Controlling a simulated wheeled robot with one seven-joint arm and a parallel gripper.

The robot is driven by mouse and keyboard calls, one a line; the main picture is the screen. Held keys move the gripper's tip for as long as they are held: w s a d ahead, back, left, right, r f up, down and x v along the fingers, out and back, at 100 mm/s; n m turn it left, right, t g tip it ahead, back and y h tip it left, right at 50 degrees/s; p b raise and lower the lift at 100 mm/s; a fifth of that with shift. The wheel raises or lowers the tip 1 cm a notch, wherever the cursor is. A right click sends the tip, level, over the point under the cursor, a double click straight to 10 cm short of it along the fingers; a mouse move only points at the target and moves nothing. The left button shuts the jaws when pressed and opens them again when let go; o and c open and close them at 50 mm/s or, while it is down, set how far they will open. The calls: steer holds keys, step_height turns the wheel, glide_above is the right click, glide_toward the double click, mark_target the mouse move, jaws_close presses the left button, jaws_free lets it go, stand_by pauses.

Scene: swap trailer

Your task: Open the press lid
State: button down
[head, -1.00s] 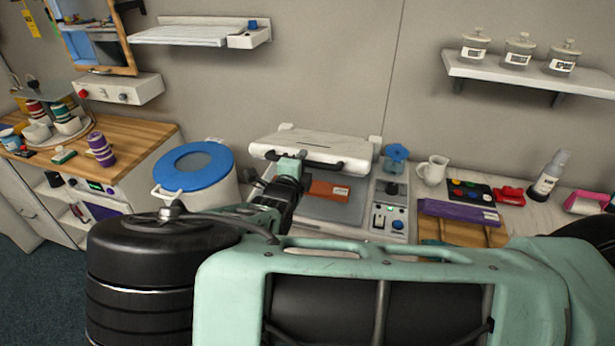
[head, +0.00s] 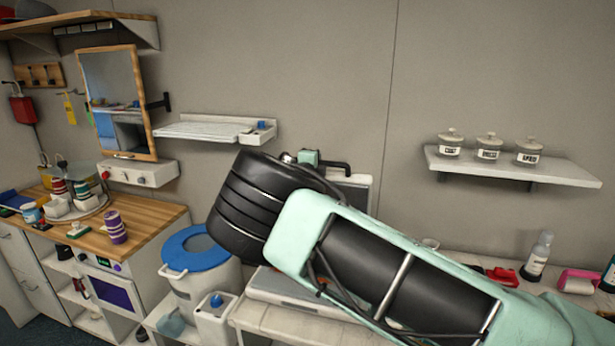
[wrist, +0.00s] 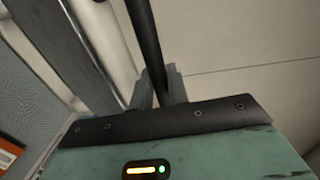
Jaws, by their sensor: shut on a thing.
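The press lid (head: 352,190) is a pale panel standing about upright behind my arm, with most of it hidden. Its black handle (head: 336,168) shows at the top, and as a dark bar in the wrist view (wrist: 144,40). My gripper (wrist: 160,88) is shut on this handle bar, with a finger on each side of it. In the head view only the green end of my gripper shows beside the handle. The press base (head: 268,285) lies below, mostly covered by my arm. An orange piece (wrist: 9,155) shows at the wrist view's left edge.
A white bin with a blue lid (head: 197,250) and a white canister (head: 215,318) stand left of the press. A wall shelf with jars (head: 512,170) is on the right, and a small wall shelf (head: 205,132) is above left.

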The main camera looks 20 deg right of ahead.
steer(key=shift+w+d+r, duration=0.2)
steer(key=shift+w+d, duration=0.05)
steer(key=shift+w, duration=0.1)
steer(key=c, duration=1.4)
jaws_free()
steer(key=shift+s+a+f+b, duration=0.1)
steer(key=shift+s+a+b, duration=0.25)
steer(key=shift+s+a, duration=0.05)
steer(key=b+v, duration=0.5)
steer(key=v, duration=1.1)
steer(key=shift+s+r, duration=0.2)
steer(key=shift+r, duration=0.1)
